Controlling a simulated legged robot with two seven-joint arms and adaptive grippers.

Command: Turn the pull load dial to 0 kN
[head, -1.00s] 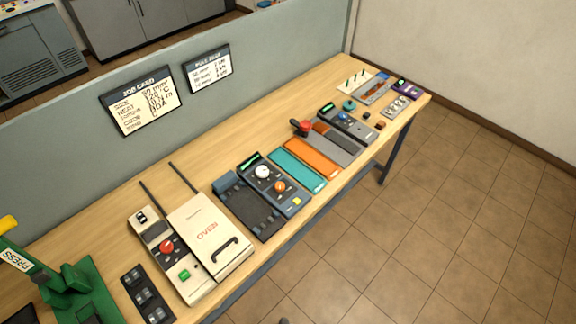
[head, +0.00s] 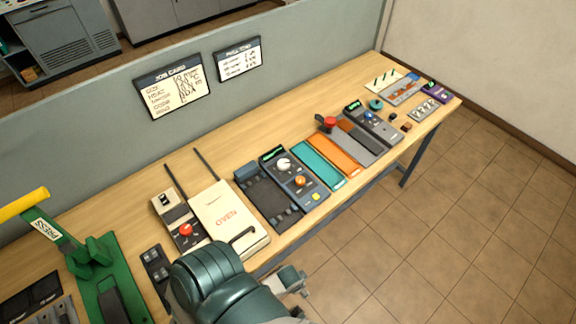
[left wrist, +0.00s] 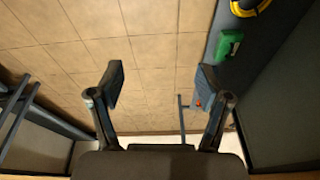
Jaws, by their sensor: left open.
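A dark blue panel with a small green display has a white dial (head: 284,164) and an orange knob (head: 300,180) in the head view. A second panel with a display and a blue knob (head: 369,115) stands farther along the bench. The labels are too small to tell which is the pull load dial. My teal left arm rises at the bottom of the head view, in front of the oven. In the left wrist view my left gripper (left wrist: 158,84) is open and empty, with floor tiles beyond its fingers. It is apart from both panels. My right gripper is out of view.
The oven (head: 217,206), green press (head: 96,262) and a red lever knob (head: 330,122) stand on the wooden bench (head: 222,158). A job card (head: 172,87) and another sign (head: 238,60) hang on the partition. The floor (head: 405,245) in front of the bench is clear.

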